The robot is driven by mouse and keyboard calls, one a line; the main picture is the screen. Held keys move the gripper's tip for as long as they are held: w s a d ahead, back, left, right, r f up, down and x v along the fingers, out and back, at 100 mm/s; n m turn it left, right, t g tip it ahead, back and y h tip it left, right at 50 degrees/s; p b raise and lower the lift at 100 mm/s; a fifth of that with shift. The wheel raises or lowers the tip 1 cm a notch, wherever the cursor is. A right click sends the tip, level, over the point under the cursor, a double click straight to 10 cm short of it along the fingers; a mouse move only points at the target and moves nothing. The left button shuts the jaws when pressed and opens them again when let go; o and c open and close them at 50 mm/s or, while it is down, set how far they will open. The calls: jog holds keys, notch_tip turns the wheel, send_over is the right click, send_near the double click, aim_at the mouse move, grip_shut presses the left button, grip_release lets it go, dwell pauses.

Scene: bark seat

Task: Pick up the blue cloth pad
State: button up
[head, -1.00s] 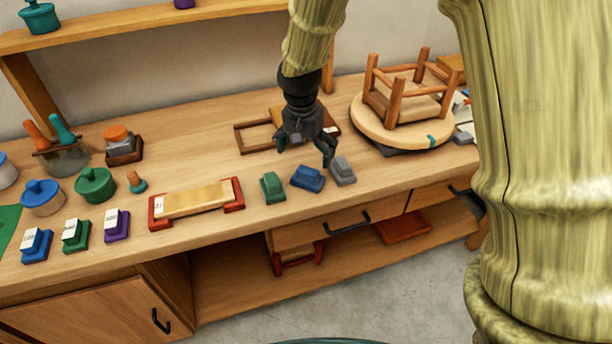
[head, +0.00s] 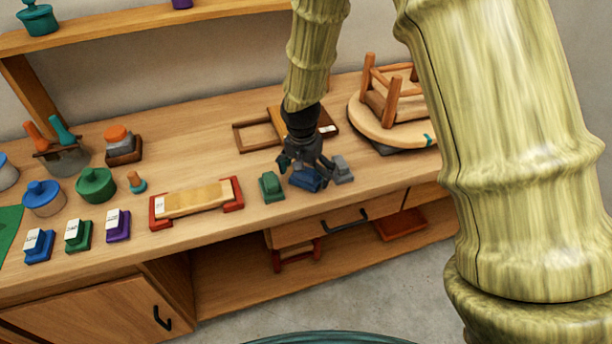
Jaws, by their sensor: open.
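The blue cloth pad (head: 306,181) lies on the workbench near its front edge, between a green pad (head: 271,187) and a grey pad (head: 342,170). My gripper (head: 306,172) is open, pointing down over the blue pad, with its fingers around or just above it. The gripper hides the upper part of the blue pad, and I cannot tell whether the fingers touch it.
A red-ended wooden block holder (head: 239,190) stands left of the green pad. An upturned stool (head: 392,100) sits on a round board behind to the right. An empty wooden frame (head: 240,136) lies behind. Jars and labelled blocks stand farther left.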

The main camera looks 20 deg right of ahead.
jog(key=c, duration=1.2)
jog(key=shift+r+b, duration=0.85)
jog(key=shift+r, duration=4.15)
jog(key=o, duration=0.6)
jog(key=c, duration=0.4)
jog(key=shift+o, duration=0.2)
jog(key=shift+a, duration=0.1)
